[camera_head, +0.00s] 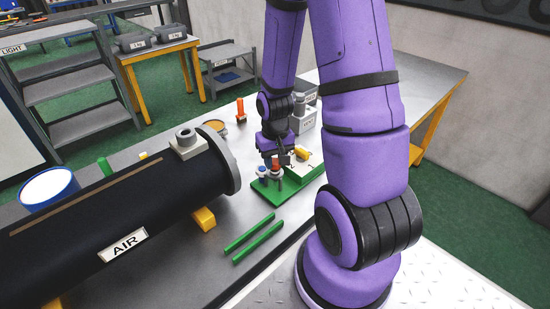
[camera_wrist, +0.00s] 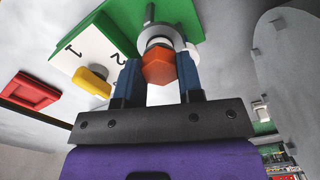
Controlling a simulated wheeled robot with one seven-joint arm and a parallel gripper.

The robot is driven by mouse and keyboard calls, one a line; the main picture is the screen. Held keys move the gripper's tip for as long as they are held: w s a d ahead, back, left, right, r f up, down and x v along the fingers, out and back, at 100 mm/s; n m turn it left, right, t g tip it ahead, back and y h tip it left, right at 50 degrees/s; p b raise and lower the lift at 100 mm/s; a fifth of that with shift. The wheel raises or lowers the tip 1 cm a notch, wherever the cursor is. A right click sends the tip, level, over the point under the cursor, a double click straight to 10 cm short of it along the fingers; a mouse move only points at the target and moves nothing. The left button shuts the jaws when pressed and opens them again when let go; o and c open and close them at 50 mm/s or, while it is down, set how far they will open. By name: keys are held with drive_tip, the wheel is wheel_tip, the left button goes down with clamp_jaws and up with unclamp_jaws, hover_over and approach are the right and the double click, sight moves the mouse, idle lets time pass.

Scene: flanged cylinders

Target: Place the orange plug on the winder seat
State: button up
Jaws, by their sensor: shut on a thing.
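The orange plug (camera_wrist: 158,67) shows a hexagonal orange end between the two blue fingers of my gripper (camera_wrist: 158,82) in the wrist view. The fingers are shut on it. A pale round flange (camera_wrist: 156,38) lies right behind the plug, over the green board (camera_wrist: 190,14); I cannot tell whether it belongs to the plug or to a seat. In the head view my gripper (camera_head: 277,160) points down at the left part of the green board (camera_head: 294,193), with orange at its tips. I cannot tell which part is the winder seat.
A white plate marked 1 and 2 (camera_wrist: 80,54) with a yellow handle (camera_wrist: 93,82) sits on the board. A blue-topped part (camera_head: 262,171) stands beside my gripper. The black AIR cylinder (camera_head: 90,215) lies left; green rods (camera_head: 250,238) lie in front. An orange post (camera_head: 240,107) stands behind.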

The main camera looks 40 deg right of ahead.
drive_tip(key=shift+f, duration=0.35)
idle(0.4)
drive_tip(key=o, duration=1)
drive_tip(key=shift+o, duration=0.2)
drive_tip(key=shift+r, duration=0.1)
wheel_tip(320, 180, up, 11)
drive_tip(key=shift+f, duration=0.2)
